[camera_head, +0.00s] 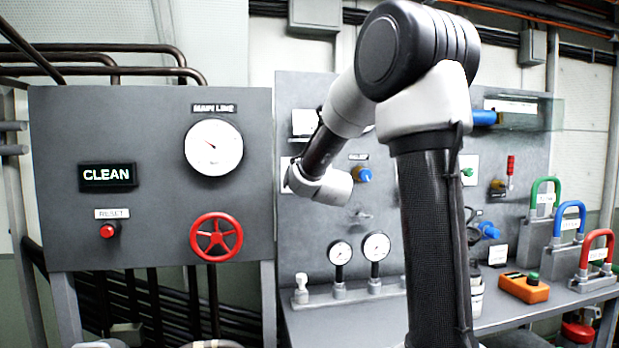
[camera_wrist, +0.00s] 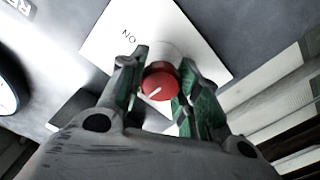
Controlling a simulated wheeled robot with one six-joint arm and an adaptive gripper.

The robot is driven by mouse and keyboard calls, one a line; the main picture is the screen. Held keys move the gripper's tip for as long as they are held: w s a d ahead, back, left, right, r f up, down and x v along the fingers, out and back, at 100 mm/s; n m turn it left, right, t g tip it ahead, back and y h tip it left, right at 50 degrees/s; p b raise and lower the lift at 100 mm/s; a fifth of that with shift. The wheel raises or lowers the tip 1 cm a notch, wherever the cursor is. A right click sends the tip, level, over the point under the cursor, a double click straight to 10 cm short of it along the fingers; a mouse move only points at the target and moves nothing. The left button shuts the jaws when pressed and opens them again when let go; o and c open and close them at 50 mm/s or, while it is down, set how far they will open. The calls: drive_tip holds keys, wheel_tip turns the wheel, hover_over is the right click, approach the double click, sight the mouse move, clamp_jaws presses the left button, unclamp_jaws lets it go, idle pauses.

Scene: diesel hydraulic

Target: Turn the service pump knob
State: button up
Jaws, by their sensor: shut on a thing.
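A red round knob (camera_wrist: 160,82) with a white pointer line shows in the wrist view, in front of a white plate (camera_wrist: 108,32) on the grey panel. Part of a label reading "NO" shows on the plate, turned over in this view. My gripper (camera_wrist: 158,90) has its green-padded fingers on both sides of the knob and is shut on it. In the head view my arm reaches to the back panel, and the gripper and the knob are hidden behind my arm there.
A grey panel (camera_head: 60,160) at left bears a red valve wheel (camera_head: 216,237), a MAIN LINE gauge (camera_head: 213,147), a CLEAN display (camera_head: 107,176) and a red RESET button (camera_head: 107,231). Small gauges (camera_head: 376,247), an orange box (camera_head: 524,288) and coloured shackles (camera_head: 597,248) stand on the bench.

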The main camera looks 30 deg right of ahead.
drive_tip(key=shift+f+n, duration=0.1)
drive_tip(key=shift+n, duration=0.4)
drive_tip(key=o, duration=1)
drive_tip(key=shift+o, duration=0.2)
drive_tip(key=v, duration=1.2)
